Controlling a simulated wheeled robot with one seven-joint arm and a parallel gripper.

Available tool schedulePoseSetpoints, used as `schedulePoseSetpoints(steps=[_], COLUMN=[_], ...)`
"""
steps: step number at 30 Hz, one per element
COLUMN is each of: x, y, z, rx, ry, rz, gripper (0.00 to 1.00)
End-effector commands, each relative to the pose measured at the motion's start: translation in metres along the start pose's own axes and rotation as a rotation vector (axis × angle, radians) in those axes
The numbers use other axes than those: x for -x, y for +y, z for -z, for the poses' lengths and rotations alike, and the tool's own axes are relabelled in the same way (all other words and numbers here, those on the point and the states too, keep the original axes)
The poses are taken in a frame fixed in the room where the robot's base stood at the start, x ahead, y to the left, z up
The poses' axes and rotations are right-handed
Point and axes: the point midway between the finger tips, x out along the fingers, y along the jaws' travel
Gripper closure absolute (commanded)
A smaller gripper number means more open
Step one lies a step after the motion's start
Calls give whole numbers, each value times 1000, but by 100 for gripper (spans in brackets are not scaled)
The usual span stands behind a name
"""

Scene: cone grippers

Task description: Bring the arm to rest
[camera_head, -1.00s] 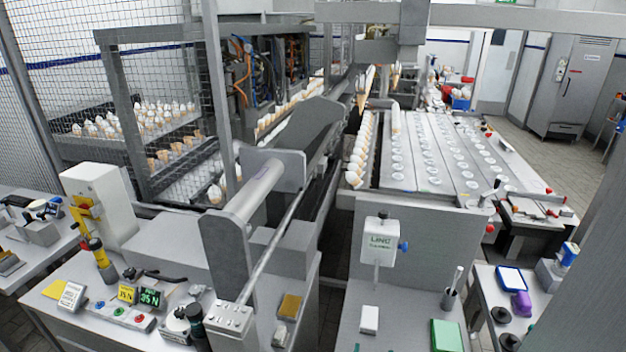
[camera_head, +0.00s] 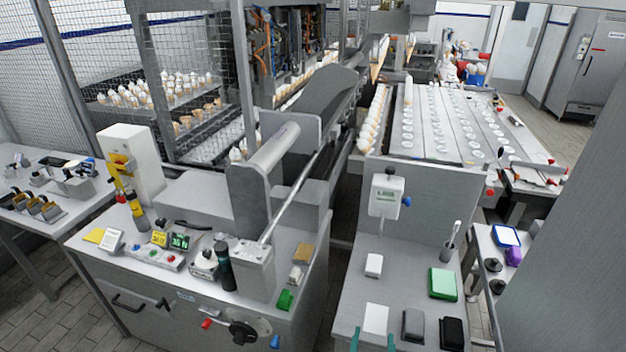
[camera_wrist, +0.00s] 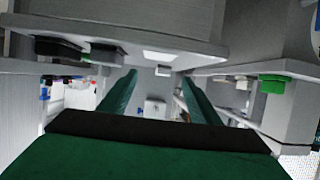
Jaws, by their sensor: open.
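My gripper (camera_head: 373,341) shows only as two green fingertips at the bottom edge of the head view. They stand apart with nothing between them, close to a white flat piece (camera_head: 375,318) on the front of the grey counter (camera_head: 352,285). The wrist view shows the two long green fingers of the gripper (camera_wrist: 160,92) spread wide, with an empty gap. A dark bar and a green body fill the bottom of that view. The rest of my arm is not clearly seen in the head view.
A grey block (camera_head: 413,325), a black block (camera_head: 452,333) and a green box (camera_head: 442,284) lie on the counter. A white box (camera_head: 385,195) stands behind. The left bench (camera_head: 110,262) holds several small devices. A gap of floor separates bench and counter.

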Motion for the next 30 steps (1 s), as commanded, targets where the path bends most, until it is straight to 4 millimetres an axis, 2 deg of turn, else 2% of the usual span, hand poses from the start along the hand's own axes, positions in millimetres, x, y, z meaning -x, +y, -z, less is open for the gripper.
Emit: schedulePoseSetpoints(steps=[8,11,15,21,30], x=[28,45,80,138,230], y=[-9,-17,-31,-44,-57], z=[-34,-50,-76,-106,-128], rx=[17,28,47,65,77], ry=[10,18,33,59,97], rz=[16,34,66,110,178], gripper=[43,43,43,43,43])
